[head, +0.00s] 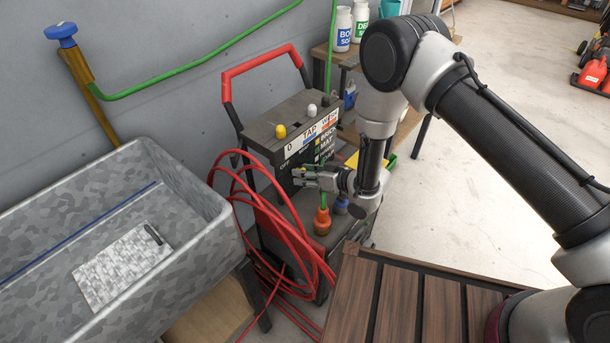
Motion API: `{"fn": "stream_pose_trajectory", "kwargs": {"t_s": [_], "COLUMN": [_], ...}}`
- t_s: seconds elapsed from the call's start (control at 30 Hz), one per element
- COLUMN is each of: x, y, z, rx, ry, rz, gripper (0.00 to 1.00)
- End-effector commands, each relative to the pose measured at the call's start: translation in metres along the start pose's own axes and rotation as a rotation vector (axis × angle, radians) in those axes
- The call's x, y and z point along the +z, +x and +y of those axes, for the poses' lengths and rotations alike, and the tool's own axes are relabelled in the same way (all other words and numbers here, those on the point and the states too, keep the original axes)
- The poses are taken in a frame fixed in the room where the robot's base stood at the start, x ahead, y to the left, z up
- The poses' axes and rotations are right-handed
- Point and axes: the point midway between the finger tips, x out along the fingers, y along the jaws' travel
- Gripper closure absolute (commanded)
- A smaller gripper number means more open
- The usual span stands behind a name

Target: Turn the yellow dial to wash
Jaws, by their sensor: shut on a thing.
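A grey and black washer machine (287,120) with a red handle stands against the wall. A yellow knob (280,131) sits on its top by the "0" end of a label strip. The strip (312,137) reads 0, TAP and what looks like WASH at the right. My gripper (299,177) is at the machine's front panel, below the yellow knob and apart from it. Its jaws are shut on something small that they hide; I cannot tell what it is. An "OFF" mark shows beside the jaws. My wrist hides part of the front panel.
A white knob (312,109) and a dark knob (325,101) stand behind the yellow one. A red hose (262,215) coils at the machine's left. A metal trough (190,190) is at the left, a slatted wooden top (395,300) in front.

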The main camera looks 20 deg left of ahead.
Motion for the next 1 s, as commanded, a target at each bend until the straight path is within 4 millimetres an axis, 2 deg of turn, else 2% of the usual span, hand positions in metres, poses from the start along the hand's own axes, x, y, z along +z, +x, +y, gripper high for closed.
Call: {"fn": "stream_pose_trajectory", "kwargs": {"t_s": [0.4, 1.0], "x": [0.001, 0.0014], "y": [-0.0002, -0.0003], "z": [0.0009, 0.001], "rx": [-0.081, -0.095], "ry": [0.197, 0.234], "rz": [-0.002, -0.002], "gripper": [0.88, 0.88]}}
